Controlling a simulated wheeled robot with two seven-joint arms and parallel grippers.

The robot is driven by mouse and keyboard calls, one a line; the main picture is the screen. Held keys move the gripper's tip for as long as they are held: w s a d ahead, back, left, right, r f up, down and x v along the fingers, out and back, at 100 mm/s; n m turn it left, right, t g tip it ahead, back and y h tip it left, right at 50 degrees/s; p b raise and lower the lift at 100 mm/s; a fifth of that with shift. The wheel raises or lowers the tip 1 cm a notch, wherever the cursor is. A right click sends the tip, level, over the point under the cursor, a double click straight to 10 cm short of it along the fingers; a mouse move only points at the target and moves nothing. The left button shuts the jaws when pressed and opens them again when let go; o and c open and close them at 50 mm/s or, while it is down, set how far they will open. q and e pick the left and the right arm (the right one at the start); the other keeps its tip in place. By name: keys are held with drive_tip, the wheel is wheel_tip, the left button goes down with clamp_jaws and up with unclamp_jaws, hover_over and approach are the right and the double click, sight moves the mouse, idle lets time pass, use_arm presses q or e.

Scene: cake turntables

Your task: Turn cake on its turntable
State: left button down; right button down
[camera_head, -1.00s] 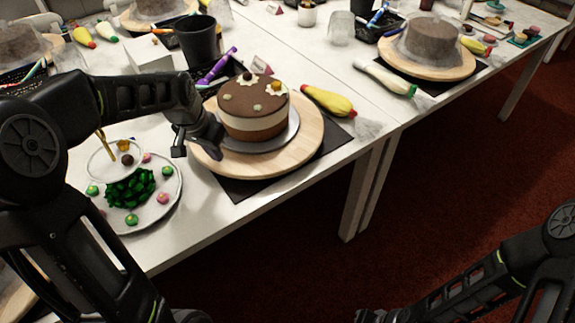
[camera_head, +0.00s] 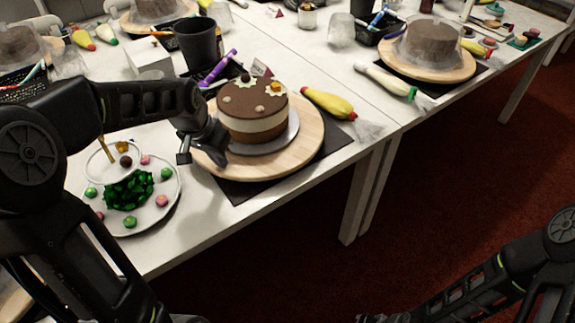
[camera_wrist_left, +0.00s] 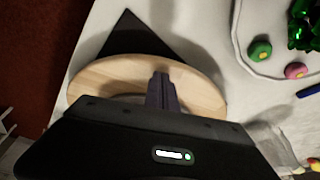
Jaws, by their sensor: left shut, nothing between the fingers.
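A round cake (camera_head: 252,127) with a brown top, a cream band and small decorations stands on a silver plate (camera_head: 284,141). The plate rests on a round wooden turntable (camera_head: 310,140), which lies on a dark mat (camera_head: 240,190). My left gripper (camera_head: 216,152) is shut and empty at the left edge of the turntable, beside the cake. In the left wrist view its closed fingers (camera_wrist_left: 163,90) reach over the wooden turntable (camera_wrist_left: 110,76); I cannot tell whether they touch it. The cake is hidden there. My right gripper (camera_head: 372,318) is barely visible at the bottom edge.
A plate (camera_head: 170,198) with green pieces and sweets is left of the turntable. A black cup (camera_head: 196,45) and a dark tray stand behind. A yellow piping bag (camera_head: 328,102) lies to the right. Another cake (camera_head: 432,43) stands on a far table. The floor in front is clear.

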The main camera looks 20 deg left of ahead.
use_arm(q)
drive_tip(key=shift+d, duration=0.15)
drive_tip(key=shift+d, duration=0.35)
drive_tip(key=shift+r+p, duration=1.05)
drive_tip(key=shift+r, duration=0.35)
drive_tip(key=shift+r, duration=0.1)
wheel_tip(320, 180, up, 6)
drive_tip(key=p, duration=0.4)
